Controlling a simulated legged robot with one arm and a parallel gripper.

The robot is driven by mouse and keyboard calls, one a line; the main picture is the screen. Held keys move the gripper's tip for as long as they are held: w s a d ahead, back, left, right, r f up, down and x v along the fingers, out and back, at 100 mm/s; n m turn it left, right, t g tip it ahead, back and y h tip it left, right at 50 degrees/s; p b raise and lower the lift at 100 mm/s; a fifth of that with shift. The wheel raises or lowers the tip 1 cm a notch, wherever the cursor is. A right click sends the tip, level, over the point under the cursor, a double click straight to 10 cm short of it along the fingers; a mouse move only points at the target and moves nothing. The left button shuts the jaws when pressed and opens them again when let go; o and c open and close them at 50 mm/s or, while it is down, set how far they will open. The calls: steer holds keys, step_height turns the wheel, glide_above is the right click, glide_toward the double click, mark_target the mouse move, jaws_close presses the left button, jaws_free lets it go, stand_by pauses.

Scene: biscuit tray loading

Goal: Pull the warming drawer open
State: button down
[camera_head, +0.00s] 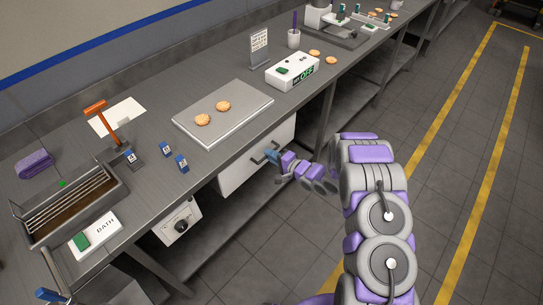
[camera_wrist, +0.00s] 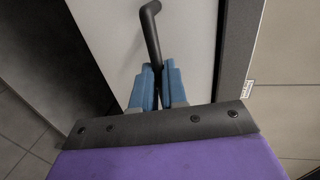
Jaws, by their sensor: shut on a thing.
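The warming drawer (camera_head: 239,173) is a white front set under the counter, below the tray with biscuits. It looks closed or nearly so; I cannot tell exactly. Its dark bar handle (camera_head: 258,160) stands out from the front. My gripper (camera_head: 272,156) reaches the handle from the right, with blue fingers at the bar. In the wrist view the fingers (camera_wrist: 158,85) are shut on the handle (camera_wrist: 151,35), whose upper part bends away above them. The white drawer front (camera_wrist: 195,40) lies behind. The part of the handle between the fingers is hidden.
A metal tray (camera_head: 245,113) with two biscuits lies on the counter above the drawer. A dial unit (camera_head: 178,223) hangs under the counter to the left. The floor (camera_head: 440,180) at right is clear.

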steer(key=shift+s+d+f, duration=0.1)
steer(key=f+p+v, duration=0.2)
steer(key=v, duration=0.9)
steer(key=d+f+p+v, duration=0.1)
steer(key=f+p+v, duration=0.2)
steer(key=v, duration=0.9)
steer(key=shift+s, duration=0.25)
steer(key=c, duration=1.4)
jaws_free()
steer(key=shift+w, duration=0.1)
steer(key=shift+o, duration=1.1)
steer(key=shift+d+r, duration=0.1)
